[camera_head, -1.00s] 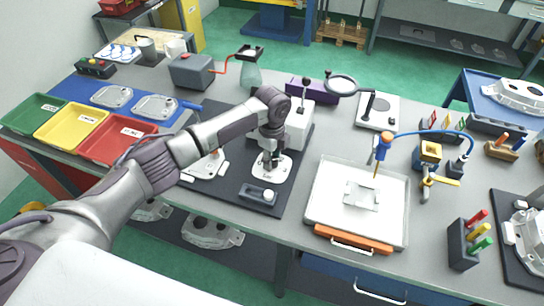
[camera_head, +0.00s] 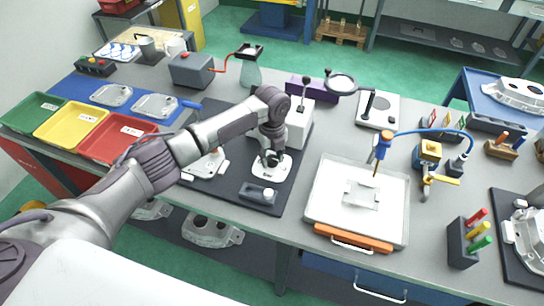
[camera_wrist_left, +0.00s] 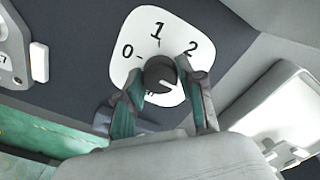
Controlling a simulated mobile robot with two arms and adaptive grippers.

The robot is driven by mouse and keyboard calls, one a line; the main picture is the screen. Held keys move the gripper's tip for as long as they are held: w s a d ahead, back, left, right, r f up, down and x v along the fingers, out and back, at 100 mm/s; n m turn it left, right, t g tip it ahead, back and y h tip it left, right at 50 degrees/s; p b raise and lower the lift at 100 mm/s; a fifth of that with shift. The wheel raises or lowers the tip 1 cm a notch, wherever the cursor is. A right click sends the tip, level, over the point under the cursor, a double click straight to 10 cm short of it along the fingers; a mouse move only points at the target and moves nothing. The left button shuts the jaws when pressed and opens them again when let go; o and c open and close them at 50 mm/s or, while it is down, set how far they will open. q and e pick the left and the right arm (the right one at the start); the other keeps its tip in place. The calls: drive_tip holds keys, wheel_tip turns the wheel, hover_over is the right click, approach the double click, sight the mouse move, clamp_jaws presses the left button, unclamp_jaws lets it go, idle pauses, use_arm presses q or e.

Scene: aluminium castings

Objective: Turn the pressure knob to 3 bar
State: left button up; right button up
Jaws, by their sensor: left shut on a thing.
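The pressure dial is a white plate (camera_wrist_left: 138,50) with a dark round knob (camera_wrist_left: 158,72) at its middle. In the left wrist view I read 0, 1 and 2 around it. Its lower right part is hidden behind a finger, so I see no 3. A short pale mark on the knob points to the lower right, past the 2. My left gripper (camera_wrist_left: 165,85) has one finger on each side of the knob and is shut on it. In the head view the dial plate (camera_head: 270,174) shows under my left gripper (camera_head: 271,160).
The dial stands on a dark mat (camera_head: 232,196) with a small grey block (camera_head: 257,193) in front. A white tray (camera_head: 330,208) with an orange front lies to the right. Red (camera_head: 112,150), yellow and green trays are at the left.

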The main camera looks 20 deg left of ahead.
sight(272, 159)
idle(0.3)
use_arm(q)
drive_tip(key=o, duration=1.1)
drive_tip(key=shift+o, duration=0.2)
wheel_tip(272, 159, up, 12)
